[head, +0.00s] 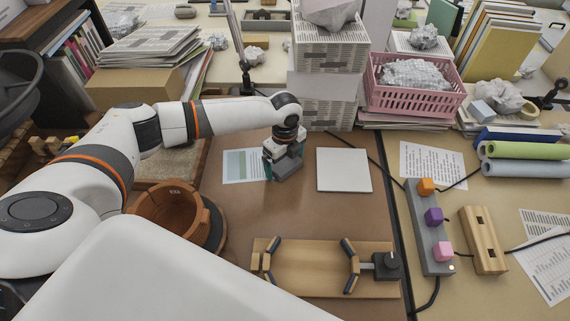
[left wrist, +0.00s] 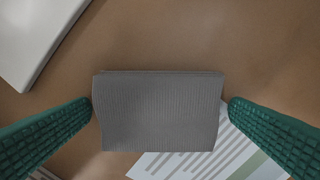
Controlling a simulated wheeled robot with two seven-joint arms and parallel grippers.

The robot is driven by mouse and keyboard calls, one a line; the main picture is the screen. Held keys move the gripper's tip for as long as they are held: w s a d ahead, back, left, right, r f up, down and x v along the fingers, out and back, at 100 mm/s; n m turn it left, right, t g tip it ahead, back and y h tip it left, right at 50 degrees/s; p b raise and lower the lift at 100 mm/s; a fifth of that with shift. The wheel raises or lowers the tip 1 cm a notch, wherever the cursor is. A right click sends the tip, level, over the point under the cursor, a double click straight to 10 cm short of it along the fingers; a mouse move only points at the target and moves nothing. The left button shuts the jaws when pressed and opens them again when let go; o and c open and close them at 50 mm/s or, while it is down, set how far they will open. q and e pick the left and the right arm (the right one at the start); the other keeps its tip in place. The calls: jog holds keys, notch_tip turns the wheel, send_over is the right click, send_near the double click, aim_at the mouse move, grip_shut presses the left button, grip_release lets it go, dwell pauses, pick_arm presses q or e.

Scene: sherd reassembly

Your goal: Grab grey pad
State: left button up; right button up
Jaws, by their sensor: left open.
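The grey pad (left wrist: 158,112) is a ribbed, roughly rectangular block in the middle of the left wrist view. In the head view the grey pad (head: 289,170) shows partly below my left gripper (head: 283,160). My left gripper's two green ridged fingers are open, one on each side of the pad. In the left wrist view my left gripper (left wrist: 160,122) has its fingertips close to the pad's side edges, with the right one showing a slim gap; contact on the left is unclear. My right gripper is not in view.
A printed sheet (head: 243,166) lies left of the pad, partly under it in the wrist view. A white square slab (head: 343,170) lies to the right. A brown broken pot (head: 165,214) and a wooden clamp board (head: 318,279) are nearer. Stacked boxes (head: 328,60) stand behind.

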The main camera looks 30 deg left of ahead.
pick_arm(q)
jog(key=c, duration=1)
